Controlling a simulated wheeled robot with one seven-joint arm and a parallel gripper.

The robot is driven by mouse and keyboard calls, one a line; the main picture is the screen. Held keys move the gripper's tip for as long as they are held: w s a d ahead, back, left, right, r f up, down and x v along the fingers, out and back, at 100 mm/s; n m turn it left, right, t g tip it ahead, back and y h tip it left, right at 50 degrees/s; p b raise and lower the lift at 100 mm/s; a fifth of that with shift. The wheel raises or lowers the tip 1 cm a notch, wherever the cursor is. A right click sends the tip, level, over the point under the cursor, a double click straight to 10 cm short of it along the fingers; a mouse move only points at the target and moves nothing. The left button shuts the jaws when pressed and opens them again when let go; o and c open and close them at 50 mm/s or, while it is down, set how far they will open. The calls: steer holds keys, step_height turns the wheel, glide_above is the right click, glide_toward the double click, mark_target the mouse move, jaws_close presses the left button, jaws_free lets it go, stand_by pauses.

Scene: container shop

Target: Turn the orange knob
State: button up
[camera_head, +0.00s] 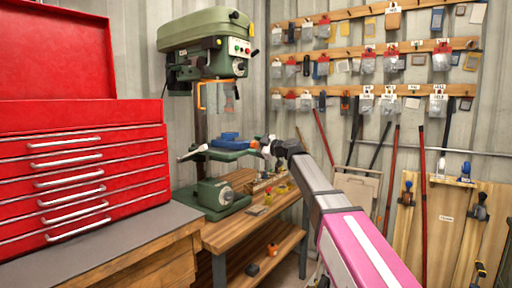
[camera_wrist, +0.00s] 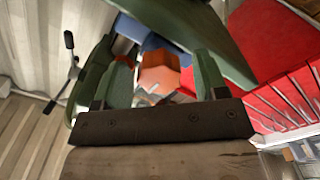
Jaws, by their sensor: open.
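The orange knob (camera_wrist: 158,73) shows in the wrist view as a faceted orange piece in front of blue parts. My gripper (camera_wrist: 163,62) has its two green fingers open, one on each side of the knob. I cannot tell whether either finger touches it. In the head view my gripper (camera_head: 265,147) is small, at the right edge of the green drill press (camera_head: 208,45) table; its fingers are hard to make out there. A small orange spot (camera_head: 255,144) shows beside it and may be the knob.
A blue vise (camera_head: 228,138) sits on the press table. A red tool chest (camera_head: 80,170) stands at the left on a grey-topped cabinet. The wooden bench (camera_head: 230,235) carries small items near the press base. Tools hang on the back wall, and clamped boards (camera_head: 450,225) stand right.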

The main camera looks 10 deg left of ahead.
steer(key=c, duration=0.9)
